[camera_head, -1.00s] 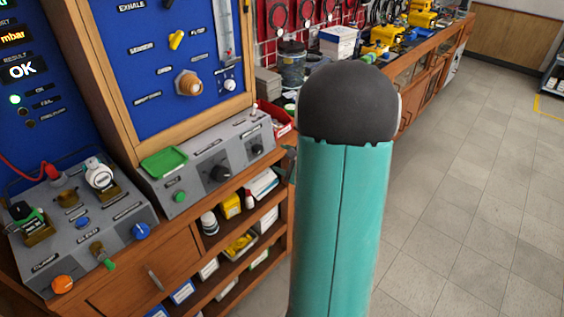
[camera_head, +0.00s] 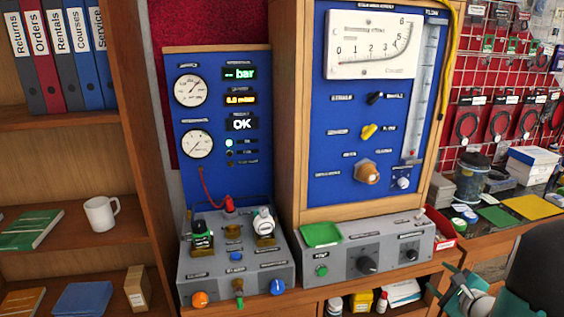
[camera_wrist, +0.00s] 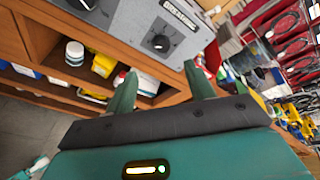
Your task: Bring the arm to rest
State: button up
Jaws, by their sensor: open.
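My gripper (camera_wrist: 160,86) shows in the wrist view with two green fingers spread apart and nothing between them. Its fingers point toward the grey control box (camera_wrist: 165,28) and the wooden shelf below it, with no contact that I can make out. In the head view my arm (camera_head: 540,270) is in the lower right corner, its dark rounded joint and some teal parts cut off by the frame edge.
The test bench has a grey box with regulators (camera_head: 235,275), a control box with a green tray (camera_head: 320,234), and blue gauge panels (camera_head: 222,170). A bookcase with a white mug (camera_head: 101,213) stands at left. A red tool wall (camera_head: 490,120) is at right.

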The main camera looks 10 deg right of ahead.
jog(key=s+a+r+n+g+y, duration=0.1)
jog(key=a+r+n+g+y, duration=0.15)
jog(key=a+n, duration=0.45)
jog(key=a+r+n+g+y, duration=0.2)
jog(key=a+r+y, duration=0.1)
jog(key=a, duration=0.9)
jog(key=s+a+r+n+g+y, duration=0.1)
jog(key=a+r+n+g+y, duration=0.15)
jog(key=a+n, duration=0.45)
jog(key=s+a+r+n+h, duration=0.2)
jog(key=s+a+n+h, duration=0.1)
jog(key=s+a+n, duration=0.1)
jog(key=s+a+r+n+g+h, duration=0.1)
jog(key=s+a+n+h, duration=0.3)
jog(key=s, duration=0.5)
jog(key=r+n, duration=0.1)
jog(key=n, duration=0.1)
jog(key=shift+s+a+r+n+g, duration=0.25)
jog(key=shift+a+r+n+g, duration=0.05)
jog(key=shift+a+r+n, duration=0.1)
